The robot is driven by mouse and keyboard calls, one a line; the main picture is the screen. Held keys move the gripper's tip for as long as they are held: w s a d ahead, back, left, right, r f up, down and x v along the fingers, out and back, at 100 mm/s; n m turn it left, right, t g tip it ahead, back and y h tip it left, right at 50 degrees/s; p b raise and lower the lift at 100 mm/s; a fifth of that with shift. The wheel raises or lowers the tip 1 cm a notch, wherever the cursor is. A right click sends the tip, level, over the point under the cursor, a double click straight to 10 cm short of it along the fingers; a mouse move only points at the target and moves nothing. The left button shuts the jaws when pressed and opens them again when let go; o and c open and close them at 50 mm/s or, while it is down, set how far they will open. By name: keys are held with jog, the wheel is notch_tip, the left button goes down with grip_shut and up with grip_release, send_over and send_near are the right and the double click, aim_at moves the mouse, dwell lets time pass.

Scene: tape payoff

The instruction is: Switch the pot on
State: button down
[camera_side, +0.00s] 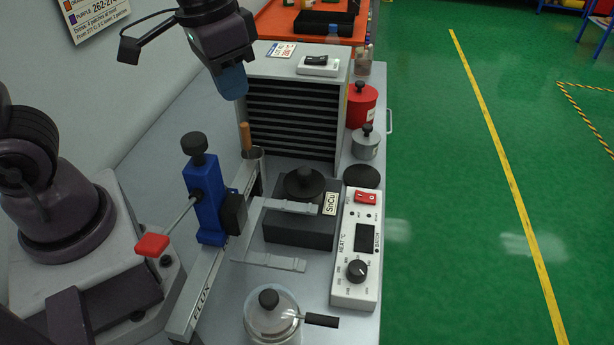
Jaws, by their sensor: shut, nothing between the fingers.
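The solder pot (290,228) is a dark grey block labelled SnCu, with a round black knobbed lid (305,184) on top. Beside it on the right is a white control box (347,290) marked HEAT °C. The box has a red rocker switch (366,197) at its far end, a dark display (365,239) and a black dial (357,271). The switch's position is too small to tell, and the display looks dark. My gripper (232,88), with blue fingers, is shut and empty. It hangs high at upper left, well away from the switch.
A blue clamp (207,200) on a metal rail stands left of the pot. A slotted grey cabinet (293,118) is behind. A wooden-handled tool (245,137) stands upright before it. A red canister (361,105) and grey canister (366,143) stand behind the box; a glass jar (271,318) is in front.

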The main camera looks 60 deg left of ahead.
jog(key=s+a+r+t, duration=0.2)
jog(key=s+r+t, duration=0.1)
jog(key=s+r, duration=0.2)
jog(key=shift+s+a+r+n+t, duration=0.2)
jog(key=shift+s+n+t, duration=0.1)
jog(key=shift+s, duration=0.55)
jog(key=w+d+f+m+g+h, duration=0.1)
jog(key=w+d+f+m, duration=0.3)
jog(key=w+f, duration=0.4)
jog(key=w+d+f+m+g, duration=0.2)
jog(key=w+f, duration=0.6)
jog(key=w, duration=0.8)
jog(key=d+m, duration=0.2)
jog(key=m, duration=0.1)
jog(key=shift+w+g+h, duration=0.3)
jog(key=shift+w+h, duration=0.05)
jog(key=shift+h, duration=0.05)
